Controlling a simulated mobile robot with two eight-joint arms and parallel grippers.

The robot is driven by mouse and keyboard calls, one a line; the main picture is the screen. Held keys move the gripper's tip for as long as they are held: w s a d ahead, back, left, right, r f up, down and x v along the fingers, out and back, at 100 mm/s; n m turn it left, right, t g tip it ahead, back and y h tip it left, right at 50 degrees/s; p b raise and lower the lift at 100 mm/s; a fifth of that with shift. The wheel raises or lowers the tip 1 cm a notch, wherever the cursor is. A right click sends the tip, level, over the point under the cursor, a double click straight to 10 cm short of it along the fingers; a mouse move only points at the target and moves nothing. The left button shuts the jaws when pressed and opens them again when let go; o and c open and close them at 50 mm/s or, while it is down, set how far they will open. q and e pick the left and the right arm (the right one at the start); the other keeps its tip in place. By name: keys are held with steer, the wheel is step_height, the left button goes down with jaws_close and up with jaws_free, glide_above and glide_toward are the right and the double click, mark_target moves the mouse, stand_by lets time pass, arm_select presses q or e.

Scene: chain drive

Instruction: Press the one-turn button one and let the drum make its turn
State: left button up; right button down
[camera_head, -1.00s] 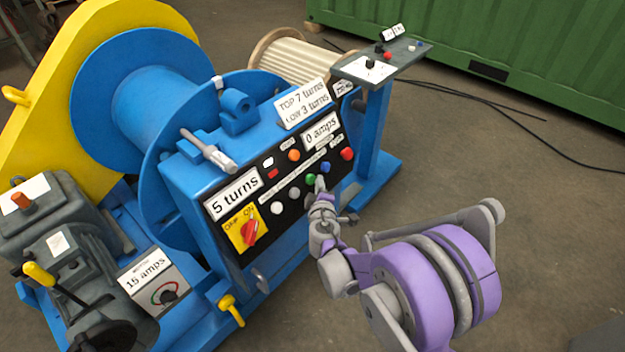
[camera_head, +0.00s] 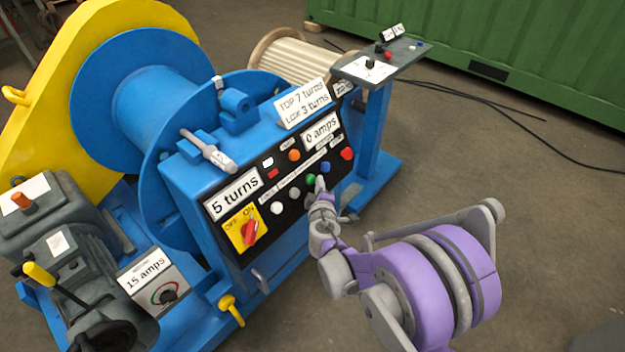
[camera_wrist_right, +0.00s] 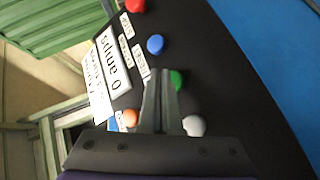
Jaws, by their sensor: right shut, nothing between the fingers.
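The control panel (camera_head: 240,237) is on the front of the blue drum machine. Its lower row holds a white button (camera_head: 277,208), a grey button (camera_head: 294,193), a green button (camera_head: 311,180), a blue button (camera_head: 325,167) and a red button (camera_head: 347,153). The small labels are too blurred to tell which is the one-turn button. My right gripper (camera_head: 320,184) is shut and empty, its tips at the panel by the green and blue buttons. In the right wrist view its fingers (camera_wrist_right: 161,76) partly cover the green button (camera_wrist_right: 177,80); contact is unclear. The blue drum (camera_head: 150,100) stands behind.
The display (camera_head: 234,193) reads 5 turns; another (camera_head: 321,131) reads 0 amps. A red rotary switch (camera_head: 250,233) sits on a yellow OFF/ON plate. A small grey shelf (camera_head: 395,68) stands at the right. The floor right of the machine is mostly clear, with black cables farther back.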

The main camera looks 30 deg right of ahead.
steer(key=shift+w, duration=0.1)
steer(key=shift+w+a+f, duration=0.15)
steer(key=shift+w+f, duration=0.05)
steer(key=shift+w, duration=0.1)
